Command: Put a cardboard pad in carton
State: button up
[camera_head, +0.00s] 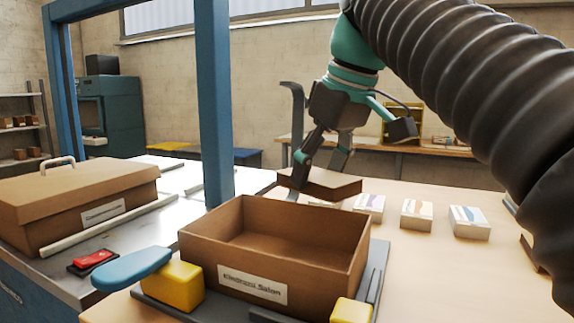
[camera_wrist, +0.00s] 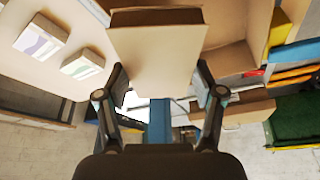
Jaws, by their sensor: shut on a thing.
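The open carton (camera_head: 273,277), brown and labelled on its front, stands upright on a grey holder on the table. Its inside looks empty from here. My gripper (camera_head: 318,170) is just behind and above the carton's far right rim. It is shut on a brown cardboard pad (camera_head: 320,185), which it holds about level. In the wrist view the pad (camera_wrist: 158,50) sits between the fingers of my gripper (camera_wrist: 160,90), and the carton (camera_wrist: 230,50) shows to the right of the pad, partly hidden by it.
Several small printed boxes (camera_head: 417,214) stand on the table behind and right of the carton. A lidded carton (camera_head: 75,205) stands at left.

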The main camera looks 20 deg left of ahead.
aim_at(282, 171)
jog(key=s+a+n+g, duration=0.1)
jog(key=s+a+n, duration=0.1)
jog(key=s+a+n+y, duration=0.1)
jog(key=s+a+n, duration=0.1)
jog(key=n, duration=0.1)
jog(key=shift+a+r+g, duration=0.1)
jog(key=shift+a+g, duration=0.1)
jog(key=shift+g, duration=0.2)
notch_tip(282, 171, down, 12)
jog(key=b, duration=0.7)
jog(key=shift+w+r+b, duration=0.1)
jog(key=shift+b, duration=0.25)
jog(key=o, duration=1.1)
jog(key=shift+c, duration=0.2)
jog(key=shift+r, duration=0.1)
